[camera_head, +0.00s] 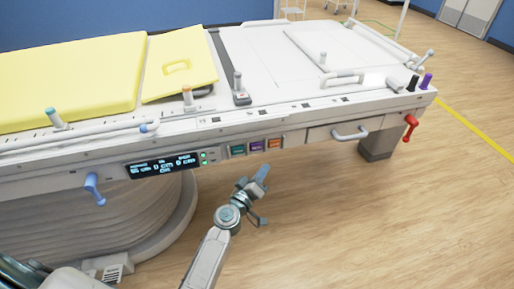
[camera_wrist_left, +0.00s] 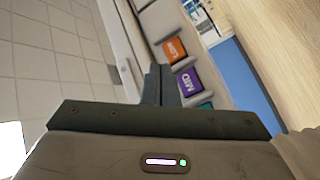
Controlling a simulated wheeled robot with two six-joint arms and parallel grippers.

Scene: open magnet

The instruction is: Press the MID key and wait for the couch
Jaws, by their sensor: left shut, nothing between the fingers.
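The purple MID key (camera_head: 257,146) is the middle of three coloured keys on the couch's front rail. It also shows in the left wrist view (camera_wrist_left: 190,81), its label readable. The white couch (camera_head: 225,127) with yellow pads fills the upper left and middle of the head view. My left gripper (camera_head: 262,174) is shut and empty, just below and in front of the keys. In the wrist view its fingers (camera_wrist_left: 162,84) overlap the area beside the MID key; contact cannot be told. My right gripper is not in view.
An orange LOW key (camera_head: 274,143) and a teal key (camera_head: 237,150) flank the MID key. A lit display (camera_head: 163,167) is to the left. A blue lever (camera_head: 93,188), a white handle (camera_head: 349,133) and a red lever (camera_head: 410,126) stick out in front. The floor at right is clear.

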